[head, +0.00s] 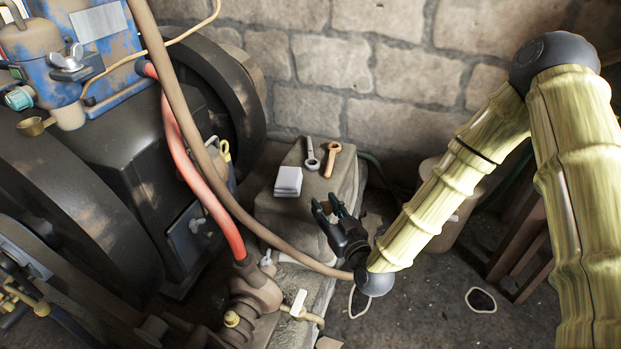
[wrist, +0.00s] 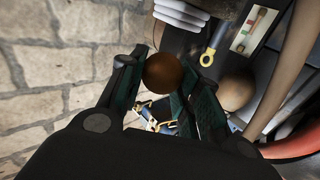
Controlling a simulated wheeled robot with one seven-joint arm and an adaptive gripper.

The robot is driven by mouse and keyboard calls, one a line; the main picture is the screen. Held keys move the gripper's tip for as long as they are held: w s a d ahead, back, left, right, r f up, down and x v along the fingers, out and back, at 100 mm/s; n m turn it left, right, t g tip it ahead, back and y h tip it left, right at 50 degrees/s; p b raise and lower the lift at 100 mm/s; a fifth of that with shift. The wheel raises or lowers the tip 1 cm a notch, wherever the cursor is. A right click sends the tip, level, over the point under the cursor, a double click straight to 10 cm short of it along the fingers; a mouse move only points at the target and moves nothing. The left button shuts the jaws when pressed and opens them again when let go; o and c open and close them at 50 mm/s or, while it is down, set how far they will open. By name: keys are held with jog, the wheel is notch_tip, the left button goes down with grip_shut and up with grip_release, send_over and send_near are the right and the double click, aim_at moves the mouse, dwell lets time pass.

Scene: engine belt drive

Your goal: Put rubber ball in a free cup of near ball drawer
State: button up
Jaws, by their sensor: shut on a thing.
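The brown rubber ball (wrist: 163,73) shows in the wrist view between the two dark fingers of my gripper (wrist: 158,82), which is shut on it near the fingertips. In the head view my gripper (head: 327,209) is over the front right part of the stone block, fingers pointing up and left; the ball cannot be made out there. I cannot make out the near ball drawer or its cups in either view.
A grey spanner (head: 312,155), an orange spanner (head: 331,160) and a white stack (head: 288,181) sit on the stone block (head: 300,212). The engine (head: 110,170) with a red hose (head: 190,160) fills the left. A stone wall (head: 385,85) stands behind.

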jog(key=b, duration=0.5)
send_over(320, 190)
jog(key=shift+s+f, duration=0.3)
jog(key=shift+f, duration=0.6)
jog(key=shift+w+f+b, duration=0.2)
jog(key=shift+f+b, duration=0.8)
jog(key=shift+f, duration=0.7)
jog(key=shift+f, duration=0.2)
jog(key=o, duration=1)
jog(key=shift+c, duration=0.2)
jog(key=shift+r, duration=0.15)
jog(key=shift+s+d+r, duration=0.1)
jog(key=shift+s, duration=0.15)
jog(key=p+v, duration=0.3)
jog(key=v, duration=0.8)
jog(key=shift+s+p, duration=0.2)
jog(key=shift+p, duration=0.15)
